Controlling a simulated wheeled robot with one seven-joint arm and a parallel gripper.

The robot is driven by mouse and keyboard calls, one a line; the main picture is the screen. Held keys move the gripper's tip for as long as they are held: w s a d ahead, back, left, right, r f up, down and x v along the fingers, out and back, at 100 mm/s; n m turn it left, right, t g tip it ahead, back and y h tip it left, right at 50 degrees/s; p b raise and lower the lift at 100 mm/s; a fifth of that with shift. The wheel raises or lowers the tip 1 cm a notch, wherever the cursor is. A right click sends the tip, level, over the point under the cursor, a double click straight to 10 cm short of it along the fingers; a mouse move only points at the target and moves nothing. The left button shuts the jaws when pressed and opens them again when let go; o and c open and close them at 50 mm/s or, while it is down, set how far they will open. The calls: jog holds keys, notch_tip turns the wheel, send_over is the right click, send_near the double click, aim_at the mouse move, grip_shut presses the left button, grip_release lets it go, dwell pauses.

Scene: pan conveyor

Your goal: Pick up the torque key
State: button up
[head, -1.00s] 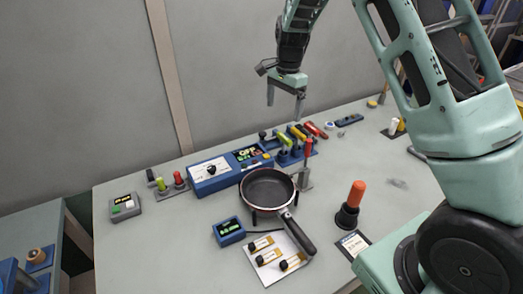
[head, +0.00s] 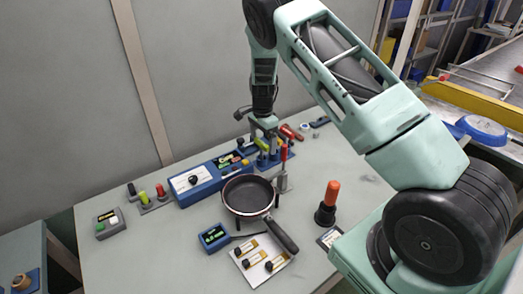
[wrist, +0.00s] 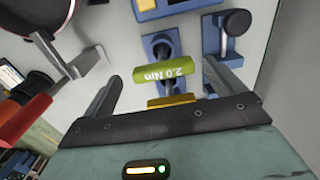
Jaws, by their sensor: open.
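The torque key has a green handle marked "2.0 Nm" (wrist: 160,70) and lies across a blue holder in the wrist view. It also shows as a small green handle (head: 262,144) on the blue rack in the head view. My gripper (wrist: 164,75) is open, with one finger to the left and one to the right of the green handle. Gaps show between the handle and both fingers. In the head view my gripper (head: 264,134) is down at the rack, partly hiding it. The key's lower part is hidden under its handle.
A second blue holder with a black knob (wrist: 237,22) stands close to the right finger. A red-handled tool (head: 284,151) stands upright just right of the rack. A black pan (head: 248,194) is in front, and an orange-handled tool (head: 332,192) stands to the right.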

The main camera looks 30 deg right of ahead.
aim_at(262, 160)
jog(key=shift+w+f+p, duration=0.2)
jog(key=shift+f+p, duration=1.1)
jog(key=shift+f, duration=1.35)
jog(key=c, duration=1.2)
jog(key=shift+o, duration=0.2)
jog(key=shift+r, duration=0.15)
notch_tip(262, 160, up, 10)
jog(key=b, duration=0.3)
